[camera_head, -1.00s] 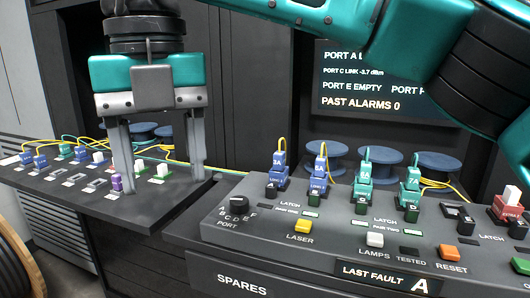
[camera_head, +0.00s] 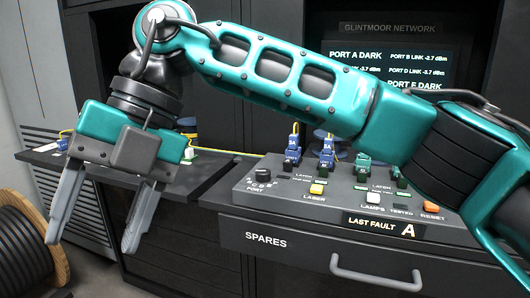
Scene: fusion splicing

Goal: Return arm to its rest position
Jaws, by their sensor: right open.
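My right arm reaches in from the right edge and crosses the upper part of the view. Its teal and grey gripper (camera_head: 92,244) hangs at the left, fingers pointing down and wide apart, with nothing between them. The fingertips are in front of the left panel (camera_head: 205,178), over the floor side, clear of its front edge. My left gripper is not in view.
The console (camera_head: 290,205) holds a port knob (camera_head: 263,175), blue plugs (camera_head: 292,150), teal plugs (camera_head: 362,160) and buttons. A drawer handle (camera_head: 375,275) sticks out below. A cable reel (camera_head: 35,240) stands at the lower left. The wall screen (camera_head: 385,60) is partly covered by my arm.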

